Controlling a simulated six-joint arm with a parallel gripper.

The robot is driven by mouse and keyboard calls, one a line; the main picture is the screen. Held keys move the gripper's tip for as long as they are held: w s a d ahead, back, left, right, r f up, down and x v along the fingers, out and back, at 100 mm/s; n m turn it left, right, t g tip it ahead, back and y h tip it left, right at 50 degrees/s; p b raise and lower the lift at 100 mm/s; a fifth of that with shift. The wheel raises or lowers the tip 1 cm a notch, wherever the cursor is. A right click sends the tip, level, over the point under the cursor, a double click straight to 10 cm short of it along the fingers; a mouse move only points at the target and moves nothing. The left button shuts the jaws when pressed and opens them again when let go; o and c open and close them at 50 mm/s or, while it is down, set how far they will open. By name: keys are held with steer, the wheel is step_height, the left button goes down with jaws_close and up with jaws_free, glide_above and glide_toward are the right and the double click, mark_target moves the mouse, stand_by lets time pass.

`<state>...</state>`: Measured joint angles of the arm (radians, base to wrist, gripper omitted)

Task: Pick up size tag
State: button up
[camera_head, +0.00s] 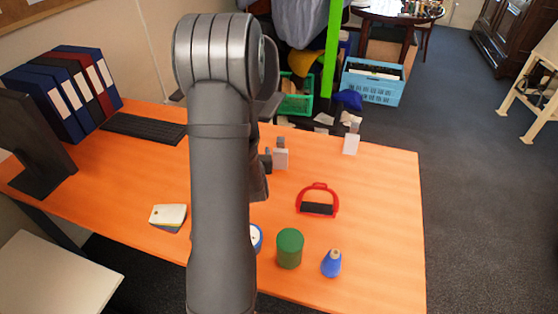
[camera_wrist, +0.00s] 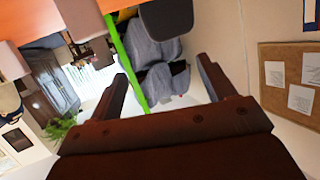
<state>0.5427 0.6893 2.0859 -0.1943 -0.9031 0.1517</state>
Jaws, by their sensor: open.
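I cannot tell for sure which thing is the size tag. A similar pale block with a grey top (camera_head: 351,143) stands near the desk's back edge. A flat pale yellow card or pad (camera_head: 168,214) lies left of my arm. In the wrist view my gripper (camera_wrist: 165,82) is open, with nothing between its fingers. Pale blocks (camera_wrist: 12,61) show at the wrist view's upper left.
A red handle with a black grip (camera_head: 317,209), a green cylinder (camera_head: 289,249) and a blue cone-shaped thing (camera_head: 332,264) stand right of my arm. A round blue-and-white thing (camera_head: 257,238) is partly hidden. Binders (camera_head: 75,92) and a keyboard (camera_head: 143,128) are left. The desk's right side is clear.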

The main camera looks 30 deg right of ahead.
steer(key=m+g+h, duration=0.2)
glide_toward(281, 149)
steer(key=w+f, duration=0.1)
steer(key=w+d+f, duration=0.1)
steer(key=w+f, duration=0.2)
steer(key=shift+w+d, duration=0.1)
steer(key=shift+d, duration=0.3)
steer(key=shift+d+x, duration=0.15)
steer(key=shift+x, duration=1.4)
steer(key=shift+d+x, duration=0.15)
steer(key=shift+x, duration=1.4)
steer(key=shift+r, duration=0.15)
steer(key=c, duration=1.1)
steer(key=shift+r, duration=0.1)
steer(key=shift+r, duration=0.45)
step_height(281, 149, up, 3)
steer(key=shift+r, duration=0.15)
steer(key=s+d+r, duration=0.1)
steer(key=s+r, duration=0.1)
steer(key=s, duration=0.1)
steer(key=s+d+r, duration=0.2)
steer(key=s, duration=0.2)
steer(key=s+d+r, duration=0.1)
steer(key=s+r, duration=0.1)
steer(key=s, duration=0.2)
steer(key=shift+d+r, duration=0.4)
